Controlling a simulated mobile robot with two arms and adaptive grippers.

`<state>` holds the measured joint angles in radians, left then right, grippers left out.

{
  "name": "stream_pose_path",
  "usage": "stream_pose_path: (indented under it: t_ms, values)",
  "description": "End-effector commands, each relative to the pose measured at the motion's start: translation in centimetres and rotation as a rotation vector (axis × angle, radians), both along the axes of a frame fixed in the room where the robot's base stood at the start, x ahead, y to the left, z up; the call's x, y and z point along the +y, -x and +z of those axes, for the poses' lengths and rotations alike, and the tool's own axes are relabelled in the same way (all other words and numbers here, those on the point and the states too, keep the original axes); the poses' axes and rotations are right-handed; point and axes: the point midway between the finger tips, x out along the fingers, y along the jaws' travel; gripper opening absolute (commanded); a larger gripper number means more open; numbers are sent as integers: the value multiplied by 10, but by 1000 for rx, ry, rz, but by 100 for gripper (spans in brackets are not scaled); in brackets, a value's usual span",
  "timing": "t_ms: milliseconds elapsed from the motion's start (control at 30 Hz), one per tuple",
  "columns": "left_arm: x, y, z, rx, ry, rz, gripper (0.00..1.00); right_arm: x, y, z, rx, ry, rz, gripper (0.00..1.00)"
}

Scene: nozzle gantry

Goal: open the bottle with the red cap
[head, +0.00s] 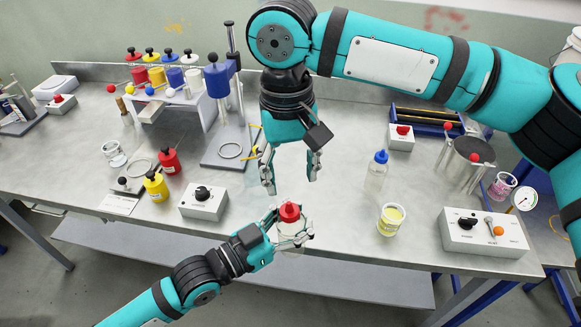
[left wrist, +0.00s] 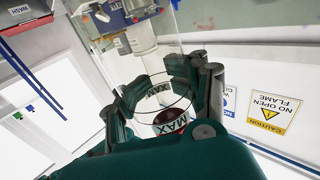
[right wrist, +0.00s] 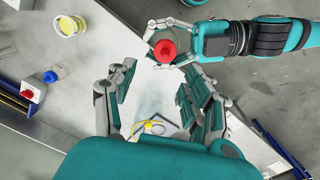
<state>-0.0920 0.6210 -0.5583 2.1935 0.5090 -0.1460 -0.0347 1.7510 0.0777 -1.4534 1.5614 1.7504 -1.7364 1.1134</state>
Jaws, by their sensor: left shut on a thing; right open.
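The bottle, a clear one with a red cap (head: 289,212), appears at the table's front edge in the head view. My left gripper (head: 291,230) is shut around its clear body (head: 291,246), below the cap. I cannot tell whether its base touches anything. My right gripper (head: 291,184) is open and empty, fingers pointing down, above and behind the cap, apart from it. In the right wrist view the red cap (right wrist: 165,50) shows beyond my open right fingers (right wrist: 157,85). In the left wrist view my left fingers (left wrist: 170,95) close around clear material.
A blue-capped bottle (head: 376,178) and a yellow-filled beaker (head: 391,219) stand to the right. A control box (head: 484,233) is at the right front, another box (head: 203,203) at the left. Red (head: 169,162) and yellow (head: 155,187) containers stand farther left. The table (head: 340,225) between is clear.

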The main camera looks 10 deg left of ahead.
Motion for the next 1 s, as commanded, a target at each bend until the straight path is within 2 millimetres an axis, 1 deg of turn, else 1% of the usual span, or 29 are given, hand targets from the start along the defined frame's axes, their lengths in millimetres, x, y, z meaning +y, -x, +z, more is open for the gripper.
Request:
stream_pose_path:
  t_ms: [167, 400, 500, 700, 933, 967, 1000]
  values:
    - [0, 0, 0, -1, 1, 0, 0, -3, 2, -19, 6, 13, 0, 52]
    - [0, 0, 0, -1, 1, 0, 0, -4, 2, -56, 6, 11, 0, 52]
    - [0, 0, 0, -1, 1, 0, 0, -4, 2, -68, 4, 11, -1, 52]
    - [0, 0, 0, -1, 1, 0, 0, -5, 2, -79, 4, 9, 0, 52]
    - [0, 0, 0, -1, 1, 0, 0, -4, 2, -80, 3, 9, 0, 52]
    - [0, 0, 0, -1, 1, 0, 0, -4, 2, -79, 3, 9, 0, 49]
    - [0, 0, 0, -1, 1, 0, 0, -4, 2, -79, 3, 9, 0, 44]
